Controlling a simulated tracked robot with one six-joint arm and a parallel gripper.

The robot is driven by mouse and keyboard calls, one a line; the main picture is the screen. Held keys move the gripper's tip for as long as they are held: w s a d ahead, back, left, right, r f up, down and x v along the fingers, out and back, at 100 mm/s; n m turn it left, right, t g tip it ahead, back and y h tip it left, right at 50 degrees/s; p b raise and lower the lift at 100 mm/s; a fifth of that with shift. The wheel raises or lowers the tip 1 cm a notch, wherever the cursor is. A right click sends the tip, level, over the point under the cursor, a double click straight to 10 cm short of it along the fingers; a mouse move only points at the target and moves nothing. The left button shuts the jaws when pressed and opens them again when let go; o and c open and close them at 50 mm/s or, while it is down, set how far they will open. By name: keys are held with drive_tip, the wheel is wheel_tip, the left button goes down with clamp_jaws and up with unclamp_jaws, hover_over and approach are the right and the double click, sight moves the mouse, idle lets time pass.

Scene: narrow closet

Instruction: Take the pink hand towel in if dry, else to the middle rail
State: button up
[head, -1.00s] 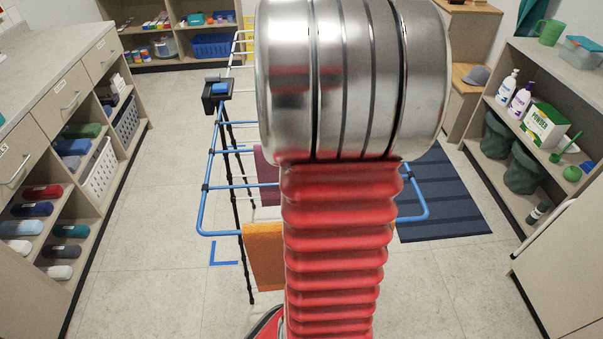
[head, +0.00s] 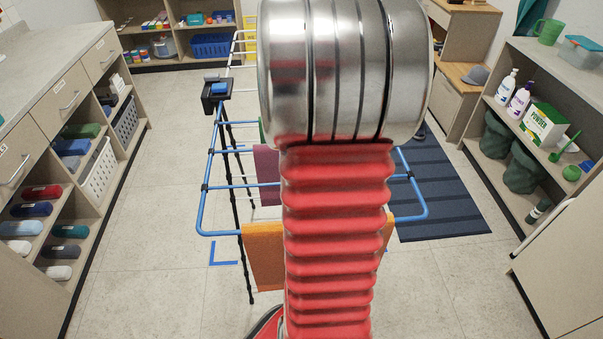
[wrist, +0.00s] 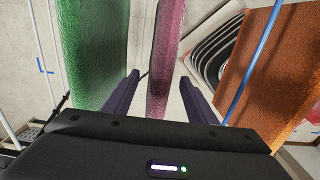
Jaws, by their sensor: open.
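In the wrist view, a pink-purple towel (wrist: 166,50) hangs nearly edge-on between the fingers of my gripper (wrist: 159,80). The fingers are apart, one on each side of it, and do not visibly pinch it. In the head view, a plum-coloured towel (head: 267,175) hangs on the blue-and-white drying rack (head: 204,205), partly hidden by my arm. My gripper is hidden there too. The frames do not show whether the towel is wet or dry, and I cannot make out the middle rail for certain.
A green towel (wrist: 92,50) hangs left of the pink-purple one. An orange towel (wrist: 272,75) hangs to the right, at the rack's near end in the head view. Drawers and shelves (head: 75,170) line the left, shelving (head: 540,110) the right. A dark striped mat (head: 440,195) lies right.

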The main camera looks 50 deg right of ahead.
wheel_tip(320, 180, down, 4)
drive_tip(key=shift+f, duration=0.1)
drive_tip(key=shift+c, duration=0.2)
idle(0.4)
clamp_jaws()
idle(0.4)
